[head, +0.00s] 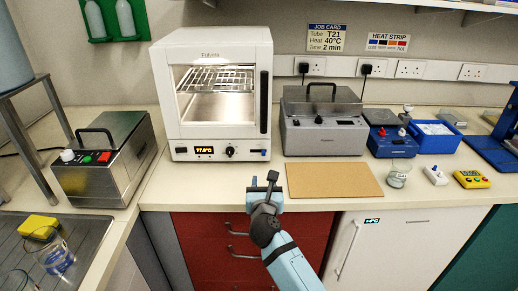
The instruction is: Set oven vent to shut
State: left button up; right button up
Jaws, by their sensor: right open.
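The white oven (160,75) stands at the back left of the bench with its glass door shut and its inside lit. Its front panel has a lit amber display (205,150), a black dial (230,152) and a small blue-tipped control (263,153) at the right end. That control may be the vent; its setting is too small to tell. My right gripper (263,182) is open and empty, in front of the bench edge, below and apart from the control. My left gripper is not in view.
A tan board (334,180) lies right of my gripper. A grey lidded device (322,125), a blue device (392,142), a beaker (397,174) and a yellow timer (471,179) stand further right. A steel box (103,165) stands left. Bare bench lies before the oven.

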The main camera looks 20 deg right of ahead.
aim_at(264, 154)
jog(key=shift+w+d+r+b, duration=0.25)
jog(key=shift+w+b, duration=0.05)
jog(key=shift+w, duration=0.2)
jog(key=b+x, duration=0.4)
jog(key=x, duration=0.7)
jog(key=shift+w+d+f+b, duration=0.1)
jog(key=shift+w+f+b, duration=0.1)
jog(key=shift+b, duration=0.2)
jog(key=shift+w+r, duration=0.15)
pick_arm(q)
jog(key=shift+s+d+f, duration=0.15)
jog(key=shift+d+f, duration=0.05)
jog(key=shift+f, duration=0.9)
pick_arm(e)
grip_shut()
jog(key=shift+w+a+b, duration=0.2)
jog(key=shift+w+a, duration=0.05)
jog(key=shift+a, duration=0.6)
jog(key=shift+w+a+b, duration=0.15)
jog(key=shift+w+a, duration=0.1)
jog(key=shift+a, duration=0.75)
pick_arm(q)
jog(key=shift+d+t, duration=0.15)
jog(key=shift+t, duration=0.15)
